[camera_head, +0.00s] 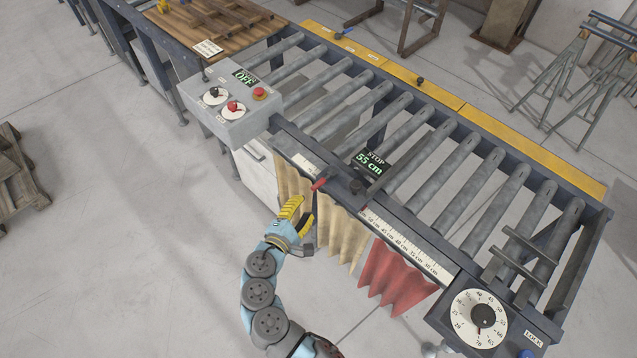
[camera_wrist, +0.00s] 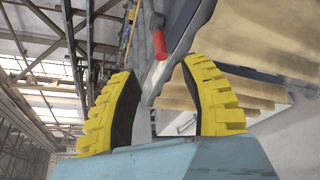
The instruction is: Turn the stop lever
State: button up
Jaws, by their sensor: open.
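The stop lever (camera_head: 319,184) has a red grip and sticks out from the front of the conveyor, just below the stop carriage. The stop display (camera_head: 370,163) reads "STOP 55 cm". My gripper (camera_head: 304,212) has yellow ribbed fingers and is just below and left of the lever, open and empty. In the wrist view the lever's red tip (camera_wrist: 160,46) shows beyond and between the fingertips of my gripper (camera_wrist: 158,68). The lever and the fingers look apart.
A control box (camera_head: 228,103) with knobs and a red button stands left of the lever. Folded tan curtains (camera_head: 340,235) and a red curtain (camera_head: 393,275) hang under the rail. A dial (camera_head: 479,318) is at lower right.

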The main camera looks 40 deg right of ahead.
aim_at(315, 190)
jog(key=p+x, duration=0.1)
jog(key=x, duration=0.9)
jog(key=shift+w+d+f, duration=0.1)
jog(key=shift+d, duration=0.15)
grip_shut()
